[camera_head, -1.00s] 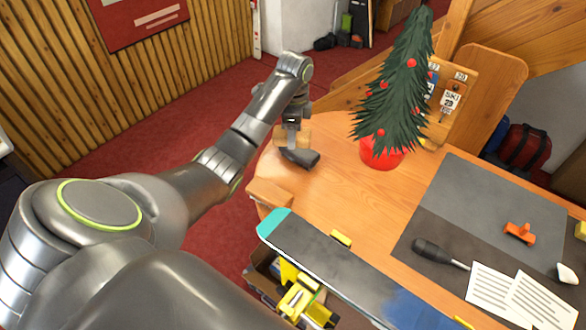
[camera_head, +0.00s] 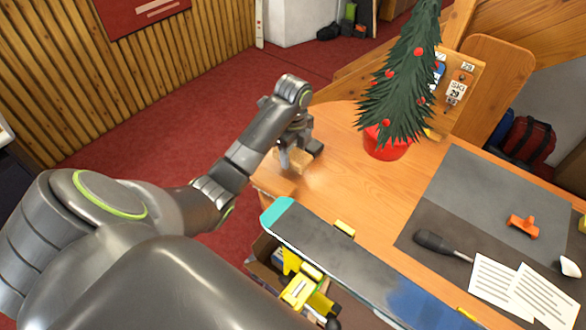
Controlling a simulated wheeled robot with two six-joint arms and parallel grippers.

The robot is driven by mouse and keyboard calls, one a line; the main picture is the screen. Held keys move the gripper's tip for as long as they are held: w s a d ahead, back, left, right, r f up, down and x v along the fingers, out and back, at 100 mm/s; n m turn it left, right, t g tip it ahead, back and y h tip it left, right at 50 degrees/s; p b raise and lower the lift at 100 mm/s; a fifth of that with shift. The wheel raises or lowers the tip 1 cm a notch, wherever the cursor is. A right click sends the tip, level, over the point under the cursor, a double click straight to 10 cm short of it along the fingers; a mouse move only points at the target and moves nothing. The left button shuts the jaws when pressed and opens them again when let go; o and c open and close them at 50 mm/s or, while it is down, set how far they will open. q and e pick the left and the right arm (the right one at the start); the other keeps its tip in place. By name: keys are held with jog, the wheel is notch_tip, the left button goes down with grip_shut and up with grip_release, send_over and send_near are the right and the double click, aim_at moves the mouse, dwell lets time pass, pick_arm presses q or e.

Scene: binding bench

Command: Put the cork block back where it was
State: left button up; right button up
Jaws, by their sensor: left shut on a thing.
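The cork block (camera_head: 299,161) is a small tan block at the far left end of the wooden bench. My left gripper (camera_head: 292,158) is shut on it and points down, partly covering it. The block is at or just above the bench top; I cannot tell whether it touches. My right gripper is not in view.
A small Christmas tree in a red pot (camera_head: 387,145) stands to the right. A ski (camera_head: 340,255) runs along the bench's near side, above a box with yellow things (camera_head: 299,290). Bare wood (camera_head: 350,190) lies between.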

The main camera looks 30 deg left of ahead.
aim_at(293, 162)
pick_arm(q)
jog(key=shift+f+b, duration=1.2)
jog(key=shift+f, duration=0.9)
jog(key=o, duration=0.9)
jog(key=shift+o, duration=0.2)
